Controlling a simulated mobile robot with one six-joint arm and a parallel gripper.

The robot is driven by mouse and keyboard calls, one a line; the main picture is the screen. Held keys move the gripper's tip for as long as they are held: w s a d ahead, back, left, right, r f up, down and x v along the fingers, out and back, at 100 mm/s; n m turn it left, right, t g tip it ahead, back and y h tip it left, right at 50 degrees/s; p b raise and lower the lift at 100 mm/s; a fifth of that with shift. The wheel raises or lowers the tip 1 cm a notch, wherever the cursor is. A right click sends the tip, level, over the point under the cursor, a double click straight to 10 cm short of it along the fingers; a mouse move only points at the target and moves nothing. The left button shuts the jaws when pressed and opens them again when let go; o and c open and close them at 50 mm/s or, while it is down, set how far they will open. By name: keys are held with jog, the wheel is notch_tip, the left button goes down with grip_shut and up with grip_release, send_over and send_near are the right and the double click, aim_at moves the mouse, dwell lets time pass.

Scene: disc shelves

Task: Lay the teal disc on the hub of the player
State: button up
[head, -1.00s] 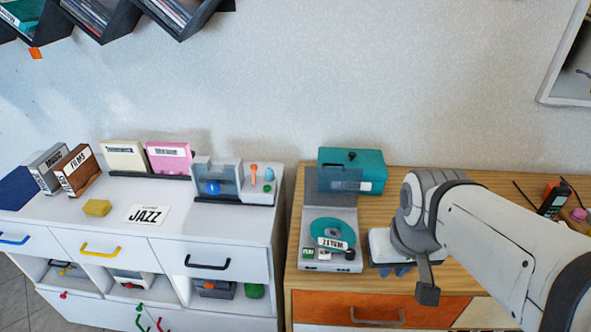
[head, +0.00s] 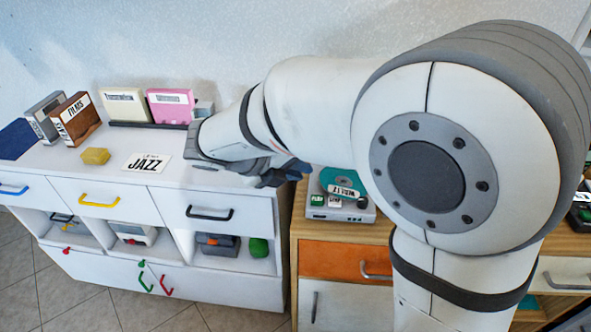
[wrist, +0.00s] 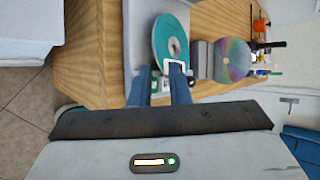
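The teal disc (head: 343,180) lies on the grey player (head: 345,214), with a white lettered label over its front part. In the wrist view the disc (wrist: 164,38) shows edge to edge on the pale player (wrist: 137,32), and its label overlaps one fingertip in the picture. I cannot tell if it is seated on the hub, which is covered. My gripper (head: 296,172) is just left of the player, above the gap between cabinets.
In the wrist view a rainbow disc (wrist: 234,58) sits beside the player. My arm hides the player's back and much of the wooden cabinet top.

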aim_at(322, 178)
jog(key=shift+w+a+n, duration=0.1)
jog(key=shift+a+n, duration=0.35)
jog(key=shift+n, duration=0.05)
jog(key=shift+b+x, duration=0.8)
jog(key=shift+x, duration=3.2)
